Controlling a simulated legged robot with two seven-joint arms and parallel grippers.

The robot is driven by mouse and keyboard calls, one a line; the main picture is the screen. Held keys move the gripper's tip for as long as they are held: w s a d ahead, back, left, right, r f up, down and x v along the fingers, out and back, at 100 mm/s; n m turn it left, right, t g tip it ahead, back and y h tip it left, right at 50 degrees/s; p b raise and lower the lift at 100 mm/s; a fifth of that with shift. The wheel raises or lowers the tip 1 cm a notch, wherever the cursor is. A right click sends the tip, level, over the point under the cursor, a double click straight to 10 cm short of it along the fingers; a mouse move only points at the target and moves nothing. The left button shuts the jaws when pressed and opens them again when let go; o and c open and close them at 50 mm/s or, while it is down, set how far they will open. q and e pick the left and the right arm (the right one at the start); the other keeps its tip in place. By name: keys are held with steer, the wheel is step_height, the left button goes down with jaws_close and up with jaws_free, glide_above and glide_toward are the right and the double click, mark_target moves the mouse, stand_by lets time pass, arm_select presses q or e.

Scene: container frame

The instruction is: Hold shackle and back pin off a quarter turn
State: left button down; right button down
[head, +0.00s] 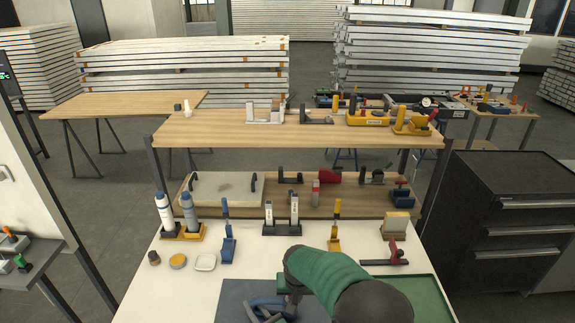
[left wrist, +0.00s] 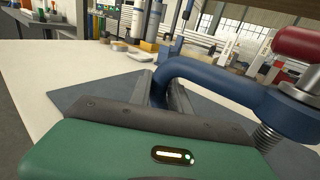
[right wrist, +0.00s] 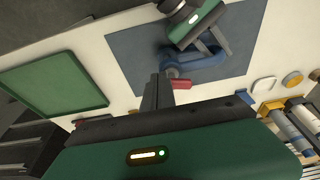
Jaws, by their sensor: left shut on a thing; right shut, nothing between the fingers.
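The blue shackle (left wrist: 215,82) shows its curved bow and one ear in the left wrist view. It also shows over the dark mat in the right wrist view (right wrist: 207,60) and at the bottom of the head view (head: 268,303), partly covered. Its pin has a red end (left wrist: 298,43), a grey collar and a threaded shank in view below the ear. My left gripper (right wrist: 212,47) is shut on the shackle. My right gripper (right wrist: 157,88) is shut and empty, its fingertips close beside the pin's red end; I cannot tell whether they touch.
A dark mat (head: 232,296) lies on the white table (head: 140,290). A green tray (head: 432,292) is at the right. Bottles (head: 190,215), small lids (head: 178,261), blue and yellow tools and a red-handled clamp (head: 397,256) line the back. Wooden shelves stand behind.

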steer(key=v, duration=0.3)
steer(key=shift+w+r, duration=0.15)
steer(key=shift+w, duration=0.2)
steer(key=shift+s+a+f, duration=0.1)
steer(key=shift+a+f, duration=0.6)
steer(key=shift+f, duration=0.3)
steer(key=shift+a+f, duration=0.65)
steer(key=shift+f, duration=0.4)
steer(key=shift+s+a+f, duration=0.1)
steer(key=shift+a+f, duration=0.6)
steer(key=shift+f, duration=0.3)
steer(key=shift+w+d, duration=0.25)
steer(key=shift+w, duration=0.35)
steer(key=shift+s+d, duration=0.1)
steer(key=shift+d, duration=0.1)
steer(key=shift+d, duration=1.45)
